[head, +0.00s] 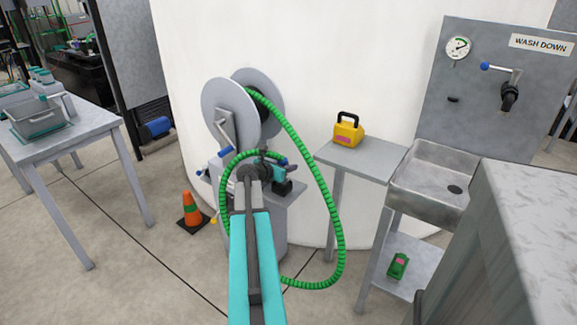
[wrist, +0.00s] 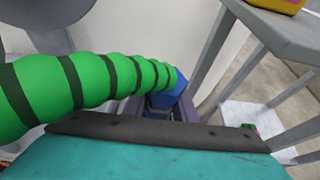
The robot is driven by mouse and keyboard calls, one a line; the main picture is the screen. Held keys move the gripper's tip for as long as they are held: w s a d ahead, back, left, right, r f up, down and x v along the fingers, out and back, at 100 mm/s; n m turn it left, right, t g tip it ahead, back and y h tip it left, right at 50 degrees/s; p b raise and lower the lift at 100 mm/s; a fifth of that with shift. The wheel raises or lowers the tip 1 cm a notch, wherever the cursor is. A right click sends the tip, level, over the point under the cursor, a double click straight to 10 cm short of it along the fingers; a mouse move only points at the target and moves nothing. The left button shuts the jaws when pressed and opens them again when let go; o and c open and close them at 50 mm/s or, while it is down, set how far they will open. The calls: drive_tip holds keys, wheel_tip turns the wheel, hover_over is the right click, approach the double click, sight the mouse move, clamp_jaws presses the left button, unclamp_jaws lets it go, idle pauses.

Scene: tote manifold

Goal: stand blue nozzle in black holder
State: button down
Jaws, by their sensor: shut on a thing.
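The blue nozzle (wrist: 174,90) is at the end of the ribbed green hose (wrist: 75,85) in the wrist view. My gripper (head: 281,177) is shut on the nozzle, beside the reel stand in the head view. The wrist view shows its dark front edge and teal body across the bottom, hiding the lower part of the nozzle. A dark block shows just under my gripper in the head view; I cannot tell whether it is the black holder or my jaws. I cannot tell whether the nozzle touches a holder.
The hose reel (head: 230,112) stands behind my gripper, and its hose loops down to the right. A small table (head: 368,160) with a yellow case (head: 348,131) and a steel sink (head: 432,182) are on the right. An orange cone (head: 192,210) stands on the floor at left.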

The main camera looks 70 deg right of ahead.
drive_tip(key=shift+f, duration=0.1)
drive_tip(key=c, duration=1.4)
unclamp_jaws()
drive_tip(key=shift+c, duration=0.2)
drive_tip(key=v, duration=1.2)
drive_tip(key=shift+p, duration=0.4)
